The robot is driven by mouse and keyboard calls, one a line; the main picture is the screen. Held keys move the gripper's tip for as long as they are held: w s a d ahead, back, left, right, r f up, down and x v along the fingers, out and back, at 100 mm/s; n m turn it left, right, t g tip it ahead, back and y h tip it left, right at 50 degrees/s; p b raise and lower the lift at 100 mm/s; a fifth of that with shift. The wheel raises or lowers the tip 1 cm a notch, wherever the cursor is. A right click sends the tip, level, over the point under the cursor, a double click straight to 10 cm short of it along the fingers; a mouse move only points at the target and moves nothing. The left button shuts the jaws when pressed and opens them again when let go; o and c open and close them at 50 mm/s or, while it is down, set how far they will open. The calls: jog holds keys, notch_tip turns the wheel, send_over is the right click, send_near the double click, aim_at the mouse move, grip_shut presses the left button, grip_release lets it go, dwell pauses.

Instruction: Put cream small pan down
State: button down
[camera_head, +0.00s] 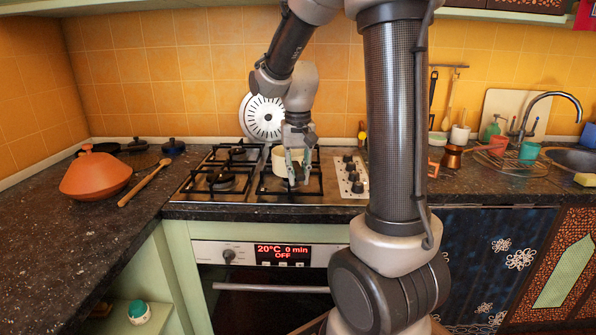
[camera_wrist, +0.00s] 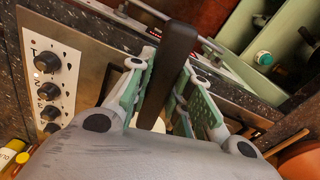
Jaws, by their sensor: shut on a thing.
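The cream small pan (camera_head: 281,160) is at the right side of the gas stove (camera_head: 215,197), over or on a burner grate. I cannot tell whether it touches the grate. My gripper (camera_head: 293,172) is in front of the pan and shut on its handle. In the wrist view the dark handle (camera_wrist: 174,62) stands between the fingers of my gripper (camera_wrist: 168,88). Most of the pan body is hidden there behind my gripper.
An orange tagine (camera_head: 96,176) and a wooden spoon (camera_head: 146,183) lie on the counter to the left. A white perforated disc (camera_head: 262,117) stands behind the stove. Stove knobs (camera_head: 351,174) are right of the pan. The left burners are clear.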

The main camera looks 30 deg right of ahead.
jog(key=shift+f, duration=0.1)
jog(key=c, duration=1.2)
grip_release()
jog(key=shift+c, duration=0.2)
notch_tip(320, 180, up, 12)
jog(key=shift+s+a, duration=0.15)
jog(key=shift+s, duration=0.05)
